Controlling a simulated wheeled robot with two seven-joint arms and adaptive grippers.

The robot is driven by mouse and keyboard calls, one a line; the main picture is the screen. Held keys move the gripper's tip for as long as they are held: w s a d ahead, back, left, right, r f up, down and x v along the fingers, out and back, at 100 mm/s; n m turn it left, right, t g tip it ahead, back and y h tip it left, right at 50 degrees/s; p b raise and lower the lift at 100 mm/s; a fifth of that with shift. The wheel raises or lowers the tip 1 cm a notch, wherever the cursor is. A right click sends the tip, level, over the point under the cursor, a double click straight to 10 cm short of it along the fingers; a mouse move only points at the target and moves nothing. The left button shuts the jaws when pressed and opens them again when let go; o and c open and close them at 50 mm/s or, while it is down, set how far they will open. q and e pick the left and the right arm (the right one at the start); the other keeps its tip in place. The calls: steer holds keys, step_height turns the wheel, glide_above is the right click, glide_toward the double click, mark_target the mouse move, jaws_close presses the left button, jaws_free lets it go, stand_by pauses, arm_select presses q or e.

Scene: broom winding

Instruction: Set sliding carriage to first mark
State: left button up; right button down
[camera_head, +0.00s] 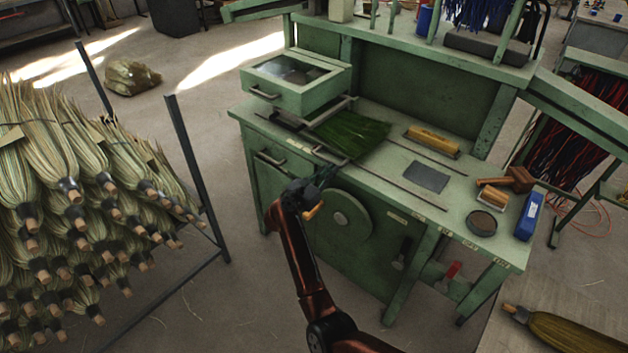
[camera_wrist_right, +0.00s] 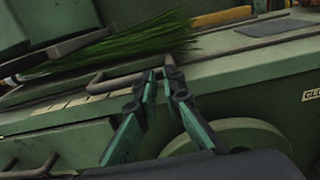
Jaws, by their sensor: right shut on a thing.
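My right gripper (camera_head: 322,178) is at the front edge of the green workbench (camera_head: 466,192), in front of the bundle of green bristles (camera_head: 345,133). In the right wrist view, its fingertips (camera_wrist_right: 162,78) are closed on a bent metal handle (camera_wrist_right: 118,83) at the bench edge. The handle appears to belong to the sliding carriage, whose body I cannot clearly make out. The bristles (camera_wrist_right: 130,47) lie just behind the handle. Thin rails (camera_head: 403,184) run along the bench top. Small pale labels (camera_head: 300,147) sit along the front edge. My left gripper is not in view.
A round green disc (camera_head: 345,218) is on the bench front, beside my right arm. A yellow brush (camera_head: 433,141), grey pad (camera_head: 428,176), wooden tools (camera_head: 507,181) and blue box (camera_head: 529,215) lie on the bench. A rack of brooms (camera_head: 85,220) stands at left.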

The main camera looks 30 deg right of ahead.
mark_target(351, 161)
steer(key=c, duration=2.6)
jaws_free()
steer(key=shift+d+r, duration=0.25)
steer(key=shift+d, duration=0.2)
steer(key=shift+d+r, duration=0.2)
steer(key=shift+d, duration=0.25)
steer(key=o, duration=0.3)
steer(key=shift+s+d+r, duration=0.15)
steer(key=shift+s, duration=0.15)
steer(key=o, duration=0.6)
steer(key=shift+d+f, duration=0.8)
steer(key=shift+d, duration=0.2)
steer(key=o, duration=0.5)
steer(key=shift+w+a+r, duration=0.1)
steer(key=shift+w+a, duration=0.15)
steer(key=shift+a, duration=0.65)
steer(key=o, duration=1.2)
steer(key=v, duration=1.2)
